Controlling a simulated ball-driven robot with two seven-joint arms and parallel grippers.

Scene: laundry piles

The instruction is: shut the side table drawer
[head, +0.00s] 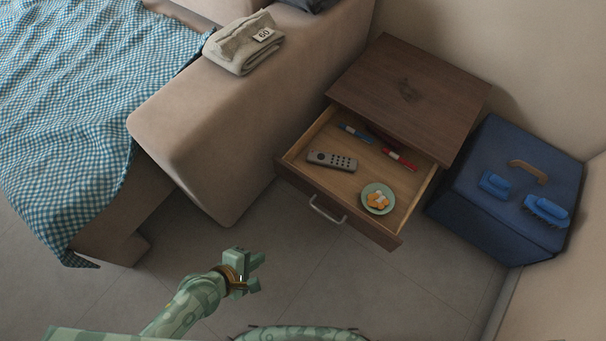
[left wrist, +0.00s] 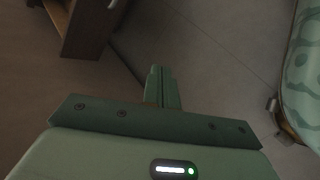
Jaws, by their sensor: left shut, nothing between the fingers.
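The side table (head: 415,90) is dark brown wood and stands against the wall. Its drawer (head: 335,207) is pulled well out toward me, with a pale metal handle (head: 327,209) on the front. Inside lie a grey remote (head: 332,161), a blue pen (head: 355,133), a red item (head: 399,159) and a green dish (head: 377,199) with orange pieces. My left gripper (head: 250,272) is low in front of and left of the drawer front, apart from it. In the left wrist view its fingers (left wrist: 162,88) are shut and empty, with brown furniture (left wrist: 86,22) at upper left.
A beige sofa arm (head: 200,130) stands left of the drawer, with a folded cloth (head: 243,43) on top. The floor (head: 400,290) before the drawer is clear.

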